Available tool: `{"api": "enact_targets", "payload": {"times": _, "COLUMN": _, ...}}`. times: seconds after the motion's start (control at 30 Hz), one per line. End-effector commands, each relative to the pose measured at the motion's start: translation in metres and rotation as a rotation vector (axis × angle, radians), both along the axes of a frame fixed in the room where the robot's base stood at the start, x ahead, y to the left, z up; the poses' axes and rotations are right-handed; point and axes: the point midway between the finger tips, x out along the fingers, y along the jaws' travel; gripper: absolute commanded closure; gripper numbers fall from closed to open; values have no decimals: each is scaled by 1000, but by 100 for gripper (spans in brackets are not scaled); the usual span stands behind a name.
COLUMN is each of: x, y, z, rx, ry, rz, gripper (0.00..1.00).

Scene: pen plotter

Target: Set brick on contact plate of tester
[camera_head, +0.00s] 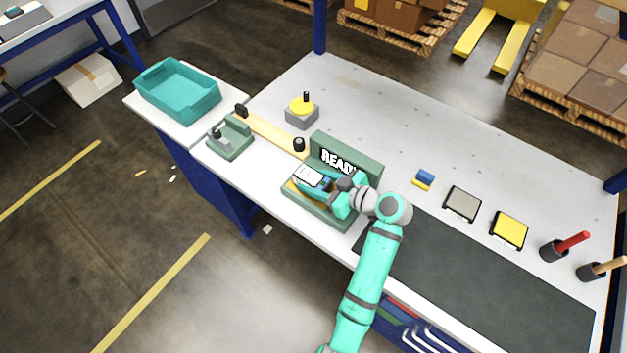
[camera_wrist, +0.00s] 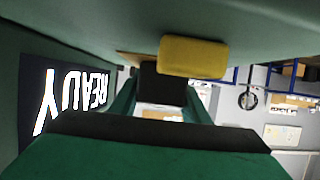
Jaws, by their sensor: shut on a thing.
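The tester (camera_head: 345,160) is a dark green unit with an upright panel reading READY. An orange-brown contact plate (camera_head: 296,189) shows in part on its base. My gripper (camera_head: 326,184) reaches in from the right, low over the base, and is shut on the brick (camera_head: 308,175), a dark block with a white marked top. The brick is over the plate; whether it touches is hidden. In the wrist view, the READY panel of the tester (camera_wrist: 30,110) stands close at left, upside down. A black block and a yellow piece show near the fingers; their identity is unclear.
A teal bin (camera_head: 178,92) stands at the far left. A green fixture (camera_head: 230,138), a wooden board (camera_head: 270,133) and a yellow-topped button (camera_head: 302,112) are left of the tester.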

Motion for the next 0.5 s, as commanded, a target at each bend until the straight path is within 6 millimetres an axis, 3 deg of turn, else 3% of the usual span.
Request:
{"api": "enact_targets", "payload": {"times": 0.07, "x": 0, "y": 0, "z": -2, "rx": 1, "ry": -1, "rz": 0, "gripper": 90}}
{"api": "enact_targets", "payload": {"times": 0.1, "x": 0, "y": 0, "z": -3, "rx": 0, "ry": 0, "rz": 0, "gripper": 53}}
{"api": "enact_targets", "payload": {"times": 0.17, "x": 0, "y": 0, "z": -2, "rx": 0, "ry": 0, "rz": 0, "gripper": 39}}
{"api": "enact_targets", "payload": {"times": 0.5, "x": 0, "y": 0, "z": 0, "rx": 0, "ry": 0, "rz": 0, "gripper": 39}}
